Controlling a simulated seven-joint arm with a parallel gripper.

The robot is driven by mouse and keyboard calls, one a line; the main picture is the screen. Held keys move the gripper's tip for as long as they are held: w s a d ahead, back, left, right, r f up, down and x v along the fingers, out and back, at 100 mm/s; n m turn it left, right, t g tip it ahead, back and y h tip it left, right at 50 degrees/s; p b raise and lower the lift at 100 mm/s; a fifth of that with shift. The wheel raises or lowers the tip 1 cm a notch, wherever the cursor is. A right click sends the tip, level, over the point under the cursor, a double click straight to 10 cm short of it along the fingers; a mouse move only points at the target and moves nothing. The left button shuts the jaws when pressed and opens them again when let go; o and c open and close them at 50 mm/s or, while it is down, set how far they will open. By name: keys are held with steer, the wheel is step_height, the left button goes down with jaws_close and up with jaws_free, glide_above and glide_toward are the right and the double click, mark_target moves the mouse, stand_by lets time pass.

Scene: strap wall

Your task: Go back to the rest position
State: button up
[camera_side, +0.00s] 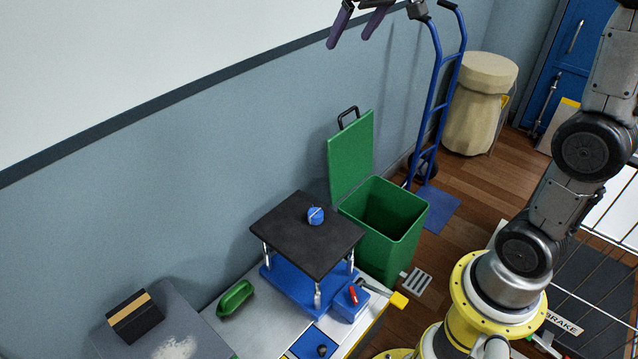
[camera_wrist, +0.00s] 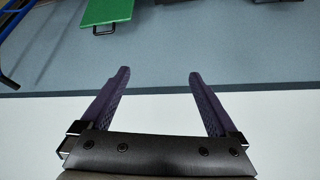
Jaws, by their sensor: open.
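My gripper (camera_side: 361,23) is at the top of the side view, high above the work table and in front of the wall. Its two dark purple fingers are spread apart with nothing between them. In the wrist view my gripper (camera_wrist: 157,78) is also open and empty, with the pale wall behind it. Part of my arm runs out of the top of the side view.
Below stand a black-topped platform (camera_side: 290,239) with a blue knob (camera_side: 315,215), and a green bin (camera_side: 402,243) with its lid (camera_side: 351,157) raised. A blue hand truck (camera_side: 437,100) and beige sack (camera_side: 472,115) stand behind. The air around my gripper looks clear.

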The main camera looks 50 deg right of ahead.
steer(key=s+a+n+t+y, duration=0.1)
steer(key=s+a, duration=0.3)
steer(key=s, duration=0.5)
steer(key=s+a+n, duration=0.1)
steer(key=s+a, duration=0.4)
steer(key=s, duration=0.3)
steer(key=s+f+g, duration=0.1)
steer(key=s+f, duration=0.8)
steer(key=f, duration=0.1)
steer(key=shift+s+a+f+n, duration=0.2)
steer(key=shift+a+f+n, duration=0.1)
steer(key=shift+f+n, duration=0.1)
